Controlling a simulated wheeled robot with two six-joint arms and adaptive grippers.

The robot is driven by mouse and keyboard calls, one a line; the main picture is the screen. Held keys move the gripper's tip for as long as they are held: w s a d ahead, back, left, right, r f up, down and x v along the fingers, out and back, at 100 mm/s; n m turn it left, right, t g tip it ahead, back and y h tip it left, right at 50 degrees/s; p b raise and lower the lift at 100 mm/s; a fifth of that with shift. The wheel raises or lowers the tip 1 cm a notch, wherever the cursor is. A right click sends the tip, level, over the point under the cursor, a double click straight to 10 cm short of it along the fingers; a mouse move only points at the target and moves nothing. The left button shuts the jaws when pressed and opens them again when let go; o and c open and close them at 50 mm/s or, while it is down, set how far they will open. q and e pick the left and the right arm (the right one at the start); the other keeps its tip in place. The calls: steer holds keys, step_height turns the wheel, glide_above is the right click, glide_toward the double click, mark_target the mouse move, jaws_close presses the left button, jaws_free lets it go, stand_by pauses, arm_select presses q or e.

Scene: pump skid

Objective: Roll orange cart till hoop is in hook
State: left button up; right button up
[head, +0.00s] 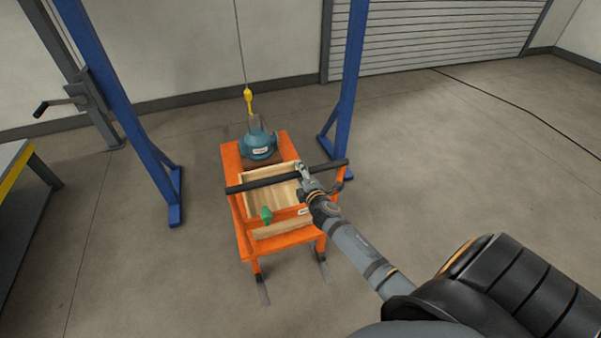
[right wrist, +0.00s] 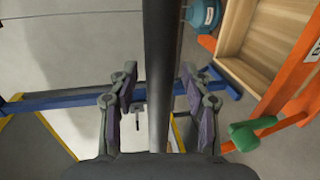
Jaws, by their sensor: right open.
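The orange cart (head: 283,240) stands between the blue posts, its black push bar (head: 262,182) on the near side. A teal pump (head: 258,146) sits on the cart's far end, with a small grey hoop (head: 254,122) on top. A yellow hook (head: 248,97) hangs on a cable, close above the hoop in the head view; I cannot tell whether they touch. My right gripper (head: 303,174) is at the bar, right of its middle. In the right wrist view its open fingers (right wrist: 160,95) stand on either side of the bar (right wrist: 159,60). My left gripper is out of view.
A winch crank (head: 58,103) and a table (head: 12,165) are at left. The floor at right is open, with a cable (head: 490,102) farther back.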

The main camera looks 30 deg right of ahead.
steer(key=shift+c, duration=0.4)
jaws_close()
steer(key=shift+w, duration=0.15)
